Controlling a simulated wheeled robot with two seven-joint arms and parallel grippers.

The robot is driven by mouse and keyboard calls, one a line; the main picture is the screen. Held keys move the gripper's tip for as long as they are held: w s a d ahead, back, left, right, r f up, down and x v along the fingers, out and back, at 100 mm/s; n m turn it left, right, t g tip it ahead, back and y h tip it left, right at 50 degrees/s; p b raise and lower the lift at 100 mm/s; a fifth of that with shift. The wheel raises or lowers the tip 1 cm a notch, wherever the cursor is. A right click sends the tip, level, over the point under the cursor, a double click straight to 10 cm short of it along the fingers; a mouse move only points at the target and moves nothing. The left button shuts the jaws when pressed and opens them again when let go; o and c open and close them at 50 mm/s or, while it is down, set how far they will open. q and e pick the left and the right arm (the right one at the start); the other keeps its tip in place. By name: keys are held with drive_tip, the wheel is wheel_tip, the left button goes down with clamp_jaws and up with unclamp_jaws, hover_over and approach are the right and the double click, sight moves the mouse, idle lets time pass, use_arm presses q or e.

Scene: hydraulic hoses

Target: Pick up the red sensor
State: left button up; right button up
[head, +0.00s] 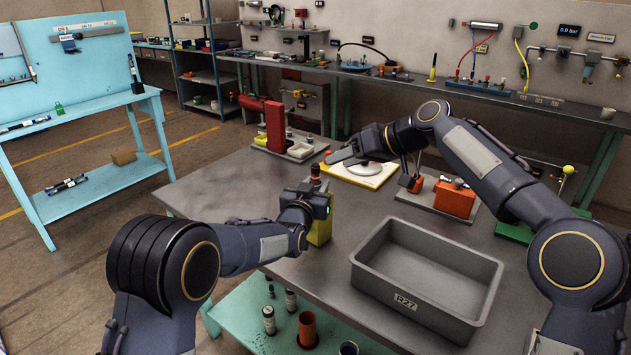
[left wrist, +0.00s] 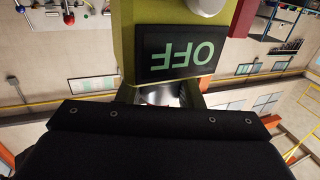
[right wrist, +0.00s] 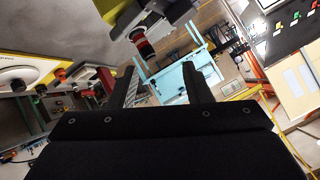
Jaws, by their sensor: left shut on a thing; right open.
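The red sensor (head: 315,172) is a small upright cylinder, red with dark bands, standing up out of my left gripper (head: 311,198). It shows larger in the right wrist view (right wrist: 141,43). My left gripper is shut on it; a silvery part (left wrist: 163,95) shows between the fingers in the left wrist view. A yellow-green block (head: 320,233) is just below my left gripper; its dark display reads OFF (left wrist: 182,53). Whether the sensor still touches the block is hidden. My right gripper (head: 344,156) is open and empty, a little behind and right of the sensor.
An empty grey bin (head: 372,277) marked R27 stands at the front right of the table.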

sight(316, 165)
drive_tip(key=d+f+m+t+y, duration=0.2)
drive_tip(key=m+y, duration=0.1)
drive_tip(key=m, duration=1.2)
drive_tip(key=d+f+m+t+y, duration=0.1)
drive_tip(key=d+f+m+y, duration=0.15)
drive_tip(key=m, duration=1.15)
drive_tip(key=shift+m, duration=0.5)
drive_tip(key=shift+f+x, duration=0.2)
drive_tip(key=shift+x, duration=3)
drive_tip(key=shift+f+x, duration=0.2)
drive_tip(key=shift+x, duration=3.05)
drive_tip(key=shift+w, duration=0.1)
drive_tip(key=shift+c, duration=0.3)
